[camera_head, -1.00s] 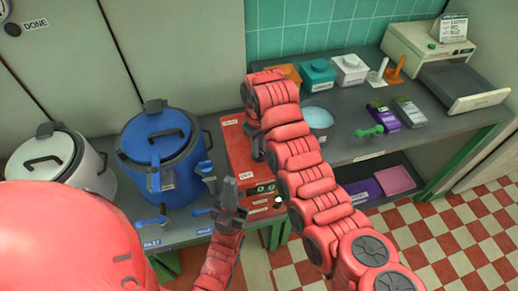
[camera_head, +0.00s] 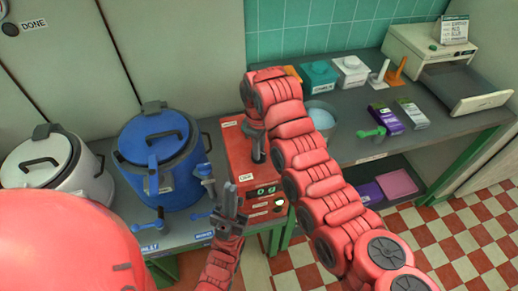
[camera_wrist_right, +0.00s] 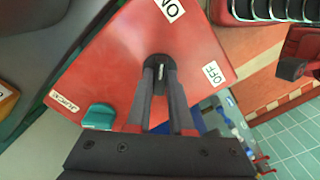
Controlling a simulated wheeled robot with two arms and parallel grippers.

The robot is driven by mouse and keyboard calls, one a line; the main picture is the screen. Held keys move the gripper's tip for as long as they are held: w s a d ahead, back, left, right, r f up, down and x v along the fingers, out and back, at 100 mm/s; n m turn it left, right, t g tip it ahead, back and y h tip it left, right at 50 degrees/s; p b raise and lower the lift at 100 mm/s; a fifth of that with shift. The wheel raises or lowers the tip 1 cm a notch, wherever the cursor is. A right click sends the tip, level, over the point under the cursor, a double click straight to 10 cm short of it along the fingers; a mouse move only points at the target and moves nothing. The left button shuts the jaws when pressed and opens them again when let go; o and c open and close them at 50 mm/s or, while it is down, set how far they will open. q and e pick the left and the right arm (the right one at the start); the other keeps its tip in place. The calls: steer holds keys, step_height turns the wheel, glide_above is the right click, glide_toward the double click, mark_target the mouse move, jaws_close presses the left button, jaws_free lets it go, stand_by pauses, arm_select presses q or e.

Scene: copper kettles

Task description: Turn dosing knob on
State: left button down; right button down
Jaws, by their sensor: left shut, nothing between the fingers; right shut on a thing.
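The red dosing box (camera_head: 236,150) stands on the grey counter, right of the blue kettle. In the right wrist view its red top (camera_wrist_right: 115,60) carries an ON label (camera_wrist_right: 170,9) at the top and an OFF label (camera_wrist_right: 212,73) at the right. The dark dosing knob (camera_wrist_right: 158,62) sits between the fingertips of my right gripper (camera_wrist_right: 160,75), which is shut on it. The fingers hide much of the knob. In the head view my right gripper (camera_head: 257,150) reaches down onto the box. My left gripper (camera_head: 228,205) is shut and empty, in front of the box.
The blue kettle (camera_head: 160,185) and a white kettle (camera_head: 45,180) stand at the left. Small blue taps (camera_head: 150,226) are at the counter's front edge. A metal bowl (camera_head: 322,115), purple box (camera_head: 386,118) and scale-like device (camera_head: 480,100) are at the right.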

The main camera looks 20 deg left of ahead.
steer(key=c, duration=0.8)
jaws_free()
step_height(320, 180, up, 18)
steer(key=shift+f, duration=0.25)
steer(key=shift+f, duration=0.1)
